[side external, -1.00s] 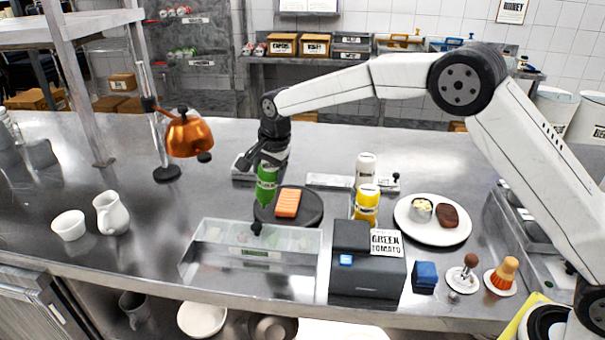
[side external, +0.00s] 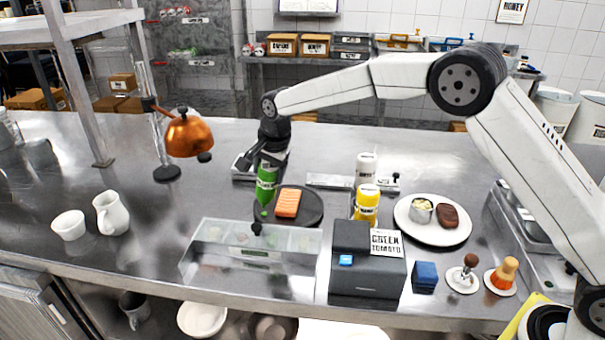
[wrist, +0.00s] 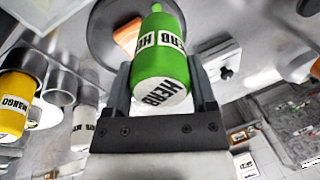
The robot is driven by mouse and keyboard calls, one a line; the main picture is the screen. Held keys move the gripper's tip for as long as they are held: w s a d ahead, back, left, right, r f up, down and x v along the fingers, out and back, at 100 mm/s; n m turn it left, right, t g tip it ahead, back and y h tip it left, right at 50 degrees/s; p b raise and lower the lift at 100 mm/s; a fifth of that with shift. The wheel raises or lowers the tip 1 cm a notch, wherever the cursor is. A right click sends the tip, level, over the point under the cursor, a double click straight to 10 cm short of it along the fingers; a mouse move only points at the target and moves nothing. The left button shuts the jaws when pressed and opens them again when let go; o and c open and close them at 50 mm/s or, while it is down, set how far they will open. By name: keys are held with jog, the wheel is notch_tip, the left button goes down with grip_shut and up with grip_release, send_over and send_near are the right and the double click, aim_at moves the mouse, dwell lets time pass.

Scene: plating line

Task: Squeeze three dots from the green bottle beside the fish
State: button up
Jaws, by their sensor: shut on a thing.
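My gripper (wrist: 160,95) is shut on the green bottle, labelled HERB (wrist: 160,55). In the side view, my gripper (side external: 270,158) holds the green bottle (side external: 266,187) nozzle down over the left part of a round dark plate (side external: 302,216). The orange fish piece (side external: 288,203) lies on that plate, just right of the bottle. The wrist view shows part of the plate (wrist: 103,25) and of the fish (wrist: 128,35), partly hidden behind the bottle. I cannot make out any separate green dots on the plate.
A clear-lidded bin (side external: 250,268) stands in front of the plate. A yellow bottle (side external: 366,206) and a white-capped bottle (side external: 365,168) stand to the right. A white plate with meat (side external: 425,235) is further right. A copper lamp (side external: 187,136) hangs to the left.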

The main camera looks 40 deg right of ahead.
jog(key=shift+d, duration=0.1)
jog(key=shift+d+f+t, duration=0.25)
jog(key=shift+d+t, duration=0.15)
jog(key=shift+t, duration=0.25)
jog(key=shift+d+f+t, duration=0.25)
jog(key=shift+d+t, duration=0.1)
jog(key=shift+t, duration=0.3)
jog(key=shift+o, duration=1.1)
grip_shut()
